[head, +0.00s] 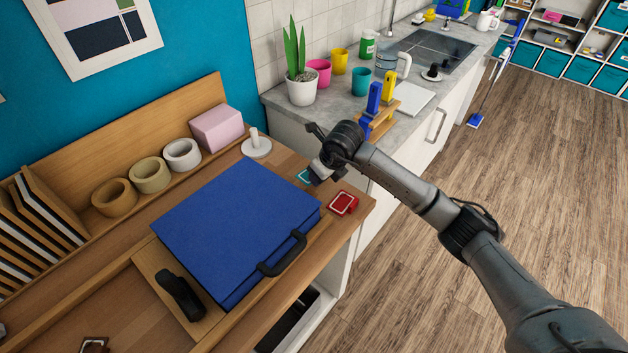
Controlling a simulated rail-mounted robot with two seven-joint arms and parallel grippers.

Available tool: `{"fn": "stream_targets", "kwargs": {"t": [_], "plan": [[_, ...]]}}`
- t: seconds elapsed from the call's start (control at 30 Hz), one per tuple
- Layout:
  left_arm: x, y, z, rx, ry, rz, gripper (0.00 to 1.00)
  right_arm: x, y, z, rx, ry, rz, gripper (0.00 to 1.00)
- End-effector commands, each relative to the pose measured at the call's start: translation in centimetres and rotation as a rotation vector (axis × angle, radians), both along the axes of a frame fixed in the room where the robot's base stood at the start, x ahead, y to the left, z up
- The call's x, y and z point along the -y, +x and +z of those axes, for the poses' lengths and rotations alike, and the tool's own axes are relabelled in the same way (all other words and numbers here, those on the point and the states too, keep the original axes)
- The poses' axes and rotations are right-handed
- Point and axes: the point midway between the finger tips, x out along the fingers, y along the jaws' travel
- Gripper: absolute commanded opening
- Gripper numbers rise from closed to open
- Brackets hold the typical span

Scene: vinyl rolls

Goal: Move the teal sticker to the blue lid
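The teal sticker (303,176) shows as a small patch on the wooden desk near its right end, partly hidden by my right gripper. My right gripper (315,175) is right over or beside it, pointing down. Whether its fingers are open or shut on the sticker is hidden. The blue lid (235,220) is the flat top of a large blue case with a dark handle, lying shut on the desk to the left of my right gripper. My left gripper is not in view.
A red sticker-like piece (343,203) lies near the desk's right edge. A dark tape dispenser (180,294) stands left of the case. Vinyl rolls (150,175), a pink block (216,127) and a white spindle (256,144) line the back. A kitchen counter (325,117) adjoins.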

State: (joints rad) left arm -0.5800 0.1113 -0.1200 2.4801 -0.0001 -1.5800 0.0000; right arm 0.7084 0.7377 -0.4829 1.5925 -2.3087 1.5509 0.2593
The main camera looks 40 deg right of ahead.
Motion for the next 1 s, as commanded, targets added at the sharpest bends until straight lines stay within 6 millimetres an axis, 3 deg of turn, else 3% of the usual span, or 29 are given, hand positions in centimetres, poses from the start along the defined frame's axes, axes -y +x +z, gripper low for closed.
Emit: {"fn": "stream_targets", "kwargs": {"t": [0.6, 1.0], "plan": [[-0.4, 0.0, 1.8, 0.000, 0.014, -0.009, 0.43, 0.1, 0.0, 3.1, 0.001, -0.001, 0.000, 0.00], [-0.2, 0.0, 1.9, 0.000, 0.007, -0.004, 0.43, 0.0, 0.0, 3.4, 0.001, -0.001, 0.000, 0.00]]}}
